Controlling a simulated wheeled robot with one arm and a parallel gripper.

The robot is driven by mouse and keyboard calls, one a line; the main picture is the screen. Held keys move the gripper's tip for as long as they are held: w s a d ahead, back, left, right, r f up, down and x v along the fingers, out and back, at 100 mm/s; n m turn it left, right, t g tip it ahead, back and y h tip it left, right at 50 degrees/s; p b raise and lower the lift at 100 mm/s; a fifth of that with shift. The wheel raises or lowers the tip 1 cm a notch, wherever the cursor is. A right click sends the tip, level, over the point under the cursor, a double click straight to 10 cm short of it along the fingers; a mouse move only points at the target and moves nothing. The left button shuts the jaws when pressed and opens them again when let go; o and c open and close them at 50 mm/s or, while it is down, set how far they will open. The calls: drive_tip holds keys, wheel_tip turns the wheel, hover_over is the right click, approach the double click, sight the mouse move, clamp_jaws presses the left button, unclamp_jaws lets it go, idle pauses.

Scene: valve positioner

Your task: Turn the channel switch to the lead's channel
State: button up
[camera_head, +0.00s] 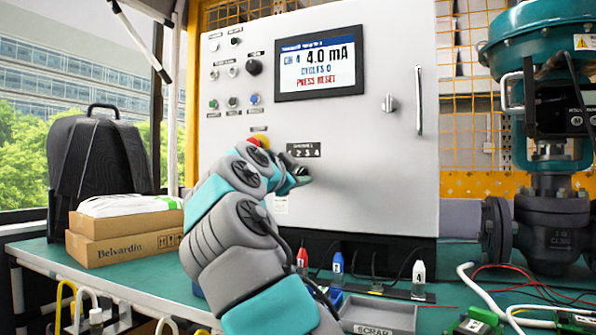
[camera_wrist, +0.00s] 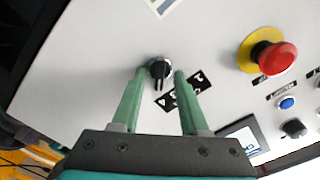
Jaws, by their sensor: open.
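The channel switch is a black knob (camera_wrist: 160,70) on the pale cabinet front. In the head view its label (camera_head: 303,150), with channel numbers, shows above my gripper (camera_head: 298,178), which mostly hides the knob. In the wrist view the green fingers of my gripper (camera_wrist: 160,74) are open, one on each side of the knob; I cannot tell if they touch it. The screen (camera_head: 319,63) reads CH 4, 4.0 mA, CYCLES 0, PRESS RESET. Numbered leads stand below the cabinet: a red one (camera_head: 302,258), a blue one (camera_head: 337,263) and a white one marked 4 (camera_head: 418,274).
A red emergency button (camera_wrist: 274,57) on a yellow ring sits beside the switch. Other buttons and knobs (camera_head: 254,67) are at the cabinet's upper left. A grey scrap tray (camera_head: 380,312) lies on the green bench, with a valve (camera_head: 552,215) at right and boxes (camera_head: 125,245) at left.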

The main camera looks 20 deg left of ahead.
clamp_jaws()
idle(0.3)
drive_tip(key=shift+d+n, duration=0.1)
drive_tip(key=shift+n, duration=0.2)
drive_tip(key=n+p, duration=0.1)
drive_tip(key=n, duration=0.2)
drive_tip(key=shift+n+p, duration=0.3)
drive_tip(key=shift+n, duration=0.7)
unclamp_jaws()
